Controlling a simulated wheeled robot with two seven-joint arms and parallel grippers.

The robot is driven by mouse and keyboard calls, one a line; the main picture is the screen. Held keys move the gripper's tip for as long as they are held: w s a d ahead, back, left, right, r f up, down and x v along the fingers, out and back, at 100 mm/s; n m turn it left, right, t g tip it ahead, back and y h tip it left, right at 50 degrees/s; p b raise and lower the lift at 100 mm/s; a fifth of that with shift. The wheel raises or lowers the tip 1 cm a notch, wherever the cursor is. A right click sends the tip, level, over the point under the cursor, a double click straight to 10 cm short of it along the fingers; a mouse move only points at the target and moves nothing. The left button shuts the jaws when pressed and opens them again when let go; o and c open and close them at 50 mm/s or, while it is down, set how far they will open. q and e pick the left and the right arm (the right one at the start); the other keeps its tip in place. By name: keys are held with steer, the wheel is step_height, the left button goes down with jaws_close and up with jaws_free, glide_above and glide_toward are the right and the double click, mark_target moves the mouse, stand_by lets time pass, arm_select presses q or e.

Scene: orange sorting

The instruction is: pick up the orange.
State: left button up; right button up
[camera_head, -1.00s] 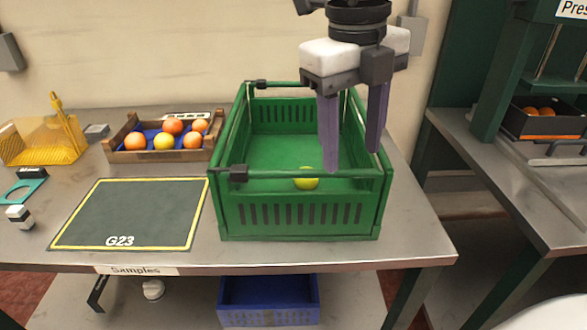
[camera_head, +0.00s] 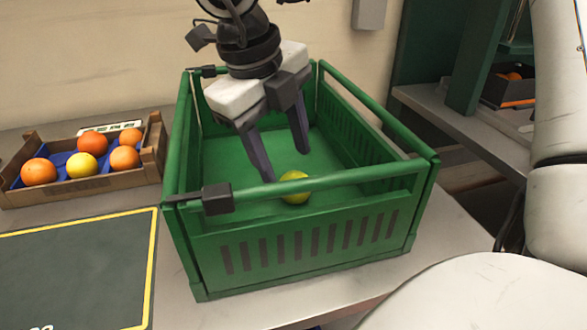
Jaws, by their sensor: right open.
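Several oranges sit in a wooden tray at the left; the front ones are a left orange (camera_head: 38,172) and a right orange (camera_head: 124,158), with another orange (camera_head: 130,137) behind. A yellow fruit (camera_head: 87,166) lies between them. A yellow-green fruit (camera_head: 295,187) lies in the green crate (camera_head: 310,250), partly hidden by the crate's front bar. My right gripper (camera_head: 285,165) points down over the crate's inside, its two dark fingers apart and empty. The fingertips appear close to the yellow-green fruit, behind the front bar; whether they touch it I cannot tell. My left gripper is not in view.
The wooden tray (camera_head: 95,188) stands left of the crate, with a dark mat (camera_head: 75,270) with a yellow border in front of it. The crate's walls and top bars surround the gripper's fingers. Another table (camera_head: 470,125) stands at the right behind my white arm.

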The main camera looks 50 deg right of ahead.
mark_target(291, 176)
steer(key=x, duration=0.5)
steer(key=shift+s+a+f, duration=0.15)
steer(key=shift+s+f, duration=0.05)
steer(key=shift+s, duration=0.05)
steer(key=c, duration=0.8)
steer(key=shift+c, duration=0.2)
steer(key=shift+r, duration=0.15)
